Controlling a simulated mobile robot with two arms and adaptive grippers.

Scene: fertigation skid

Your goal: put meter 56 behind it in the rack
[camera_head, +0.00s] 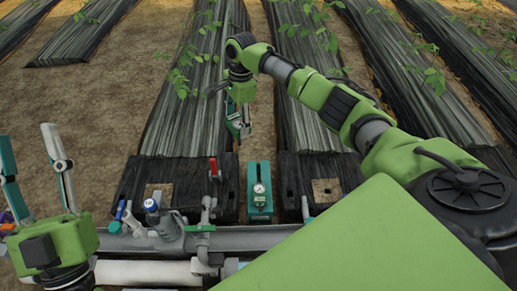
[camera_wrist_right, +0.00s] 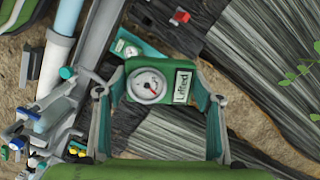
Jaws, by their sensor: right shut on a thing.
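A green meter with a round white dial and a white label (camera_wrist_right: 160,85) is held between the fingers of my right gripper (camera_wrist_right: 160,102), which is shut on it. My left gripper (camera_head: 27,145) is open and empty at the left.
Dark wooden blocks (camera_head: 333,165) flank that meter. Leafy plants (camera_head: 185,75) grow along the planks. Bare soil (camera_head: 95,100) lies left.

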